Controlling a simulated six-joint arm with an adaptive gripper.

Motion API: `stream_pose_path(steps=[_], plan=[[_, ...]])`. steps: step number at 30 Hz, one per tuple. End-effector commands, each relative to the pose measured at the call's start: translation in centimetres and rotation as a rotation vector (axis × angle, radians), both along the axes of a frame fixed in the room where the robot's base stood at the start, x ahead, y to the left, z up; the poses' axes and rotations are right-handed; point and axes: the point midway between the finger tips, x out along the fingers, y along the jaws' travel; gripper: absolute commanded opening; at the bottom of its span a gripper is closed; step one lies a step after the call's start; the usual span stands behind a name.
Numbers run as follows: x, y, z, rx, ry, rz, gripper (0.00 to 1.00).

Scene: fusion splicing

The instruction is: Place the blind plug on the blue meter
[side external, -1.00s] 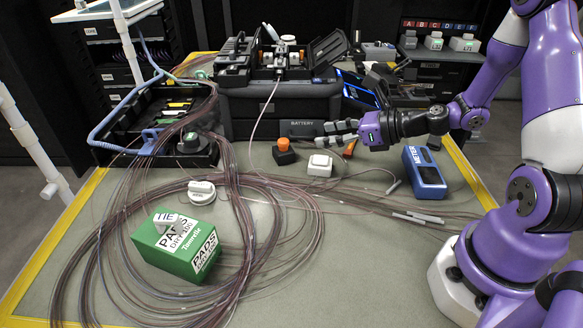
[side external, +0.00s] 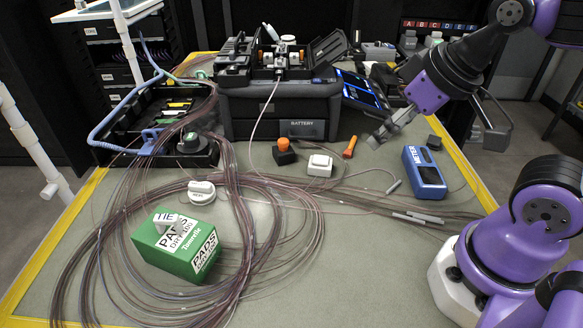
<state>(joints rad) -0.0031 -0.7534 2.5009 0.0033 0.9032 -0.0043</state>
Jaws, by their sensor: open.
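The blue meter (side external: 425,174) lies on the right side of the bench, with a white label on its side. I cannot tell for sure which object is the blind plug. A small dark block (side external: 434,143) sits just behind the meter, and an orange rod-like piece (side external: 350,147) lies to the left. My gripper (side external: 376,140) is open and points down and left. In the picture it is between the orange piece and the meter, and it looks empty. Its height above the bench is hard to judge.
A black block with an orange knob (side external: 284,151) and a white box (side external: 320,166) stand left of my gripper. Thin grey rods (side external: 418,218) and fibre strands cross the bench before the meter. The splicer case (side external: 281,105) stands behind; a green wipes box (side external: 177,245) is front left.

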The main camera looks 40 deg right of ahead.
Motion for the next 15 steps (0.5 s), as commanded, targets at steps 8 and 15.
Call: stream_pose_path(steps=[8,15], plan=[[0.0,0.0,0.0,0.001,0.000,-0.003,0.64],[2.1,0.2,-1.5,0.114,0.015,-0.137,0.64]])
